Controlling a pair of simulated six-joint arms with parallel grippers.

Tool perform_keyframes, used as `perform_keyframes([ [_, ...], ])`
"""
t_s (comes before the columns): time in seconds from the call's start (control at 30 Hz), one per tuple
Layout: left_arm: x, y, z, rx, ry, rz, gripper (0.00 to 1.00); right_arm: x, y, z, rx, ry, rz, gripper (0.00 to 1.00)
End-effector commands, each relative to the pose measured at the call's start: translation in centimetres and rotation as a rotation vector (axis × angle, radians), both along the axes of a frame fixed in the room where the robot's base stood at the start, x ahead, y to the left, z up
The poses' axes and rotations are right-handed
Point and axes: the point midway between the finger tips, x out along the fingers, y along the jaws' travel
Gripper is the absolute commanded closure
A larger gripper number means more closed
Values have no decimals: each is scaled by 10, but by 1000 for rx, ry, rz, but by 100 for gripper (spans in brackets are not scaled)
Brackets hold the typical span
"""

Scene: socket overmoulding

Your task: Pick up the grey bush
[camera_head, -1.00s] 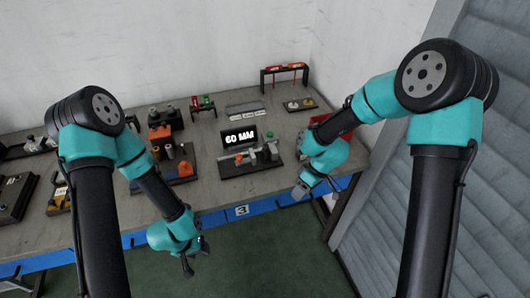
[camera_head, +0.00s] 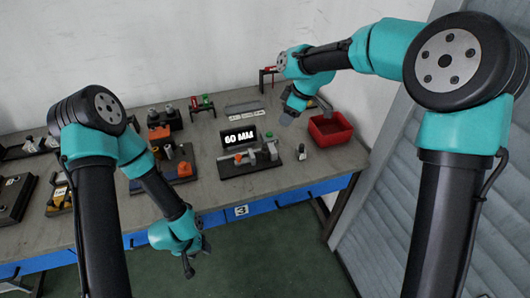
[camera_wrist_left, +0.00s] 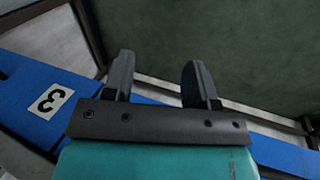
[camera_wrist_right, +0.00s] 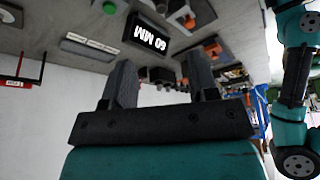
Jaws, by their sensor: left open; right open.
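Grey cylindrical pieces (camera_head: 168,151) stand by the orange-and-black fixture at centre left in the head view. A small grey upright piece (camera_head: 301,152) stands at the right end of the "60 MM" fixture (camera_head: 240,168). I cannot tell which of these is the grey bush. My right gripper (camera_head: 306,112) is open above the back right of the table, apart from these pieces. Its jaws show empty in the right wrist view (camera_wrist_right: 160,80). My left gripper (camera_head: 197,257) is open and empty in front of the table edge, also in the left wrist view (camera_wrist_left: 158,75).
A red bin (camera_head: 331,130) stands at the right end of the table, beside my right gripper. The "60 MM" sign (camera_head: 239,136) stands mid-table. A blue strip (camera_head: 265,205) runs along the front edge.

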Motion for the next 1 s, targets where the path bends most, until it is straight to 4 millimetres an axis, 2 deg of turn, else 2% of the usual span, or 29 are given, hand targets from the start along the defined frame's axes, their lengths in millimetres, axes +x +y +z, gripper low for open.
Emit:
perform_keyframes([
  [0.4, 0, 0, 0, 0, 0, 0, 47, 7, 26, -67, -1, 4, 0, 46],
  [0.6, 0, 0, 0, 0, 0, 0, 47, 10, 37, -93, 0, 2, 0, 46],
  [0.73, 0, 0, 0, 0, 0, 0, 47, 11, 40, -100, 0, 0, -1, 46],
  [1.0, 0, 0, 0, 0, 0, 0, 47, 11, 40, -101, 0, 0, -1, 46],
])
